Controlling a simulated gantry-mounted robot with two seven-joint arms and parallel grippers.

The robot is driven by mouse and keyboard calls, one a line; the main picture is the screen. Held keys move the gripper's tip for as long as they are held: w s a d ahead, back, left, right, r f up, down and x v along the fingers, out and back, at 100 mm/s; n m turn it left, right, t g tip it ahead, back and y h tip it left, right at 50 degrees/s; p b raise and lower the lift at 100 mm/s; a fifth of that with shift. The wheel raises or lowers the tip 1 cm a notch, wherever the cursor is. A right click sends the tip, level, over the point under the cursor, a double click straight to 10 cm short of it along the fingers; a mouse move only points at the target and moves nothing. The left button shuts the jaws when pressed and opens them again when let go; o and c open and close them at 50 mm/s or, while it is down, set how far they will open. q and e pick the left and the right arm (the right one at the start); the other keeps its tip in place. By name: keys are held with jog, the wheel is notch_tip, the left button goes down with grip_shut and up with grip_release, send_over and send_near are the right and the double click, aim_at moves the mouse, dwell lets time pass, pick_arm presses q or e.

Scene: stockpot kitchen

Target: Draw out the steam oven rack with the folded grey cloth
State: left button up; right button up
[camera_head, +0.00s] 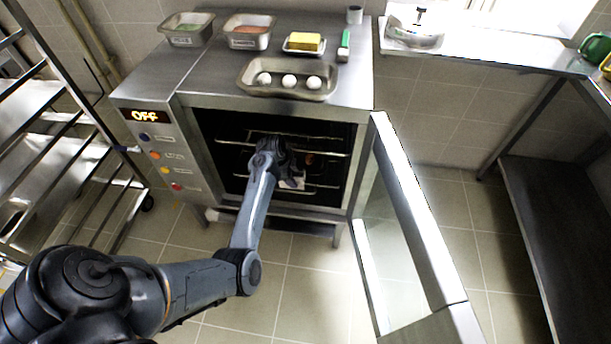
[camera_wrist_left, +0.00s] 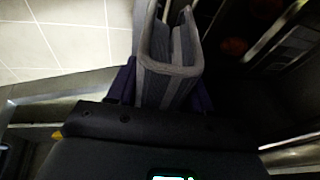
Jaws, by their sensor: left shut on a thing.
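The steam oven (camera_head: 275,100) stands with its door (camera_head: 410,230) swung open to the right. Wire racks (camera_head: 325,154) show inside the dark chamber. My left gripper (camera_head: 288,180) reaches into the oven's mouth, at the front of the racks. In the left wrist view it is shut on the folded grey cloth (camera_wrist_left: 170,65), which stands up between the fingers with lighter edges. In the head view the cloth is mostly hidden by the gripper. I cannot tell whether the cloth touches a rack bar. My right gripper is in neither view.
On the oven top are a tray (camera_head: 287,92) with three white round items, two steel pans (camera_head: 249,40), a yellow block (camera_head: 304,41) and a green-handled tool (camera_head: 344,42). A rack trolley (camera_head: 75,150) stands at left. The tiled floor in front is clear.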

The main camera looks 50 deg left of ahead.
pick_arm(q)
jog(key=shift+s+a+f+m+b, duration=0.1)
jog(key=shift+a+f+m+b, duration=0.15)
jog(key=shift+f, duration=0.25)
jog(key=shift+s+a+f+m+b, duration=0.1)
jog(key=shift+a+f+b, duration=0.05)
jog(key=shift+a+f, duration=0.3)
jog(key=shift+w+d+f+b, duration=0.1)
jog(key=shift+f+b, duration=0.55)
jog(key=shift+b, duration=0.05)
jog(key=f+b, duration=0.1)
jog(key=b, duration=0.1)
jog(key=f+b, duration=0.1)
jog(key=b, duration=0.1)
jog(key=f+b, duration=0.1)
jog(key=f, duration=0.1)
jog(key=shift+w+a+b, duration=0.3)
jog(key=shift+b, duration=0.1)
jog(key=shift+f+p, duration=0.1)
jog(key=shift+p, duration=0.4)
jog(key=shift+p, duration=0.55)
